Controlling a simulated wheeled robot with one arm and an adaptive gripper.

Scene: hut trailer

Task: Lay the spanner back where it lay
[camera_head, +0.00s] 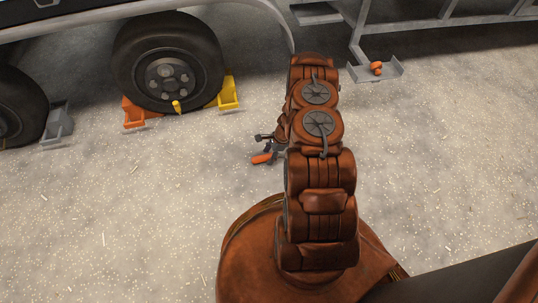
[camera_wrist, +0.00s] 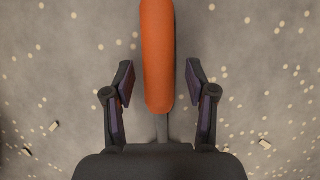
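An orange-handled tool with a grey shaft, apparently the spanner (camera_head: 262,158), shows just below my gripper (camera_head: 266,140) in the head view. In the wrist view the orange handle (camera_wrist: 157,55) runs from the top edge down between the two fingers of my gripper (camera_wrist: 159,85). Its grey shaft goes on toward the palm, where the rest is hidden. The fingers stand apart, with a gap on each side of the handle, so my gripper is open and not touching the handle. I cannot tell whether the tool rests on the ground.
A trailer wheel (camera_head: 168,68) stands at the upper left between an orange chock (camera_head: 137,115) and a yellow chock (camera_head: 229,95). A grey chock (camera_head: 57,124) is by another wheel. A metal foot plate (camera_head: 394,71) bears a small orange thing (camera_head: 376,68). The pale ground is mostly clear.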

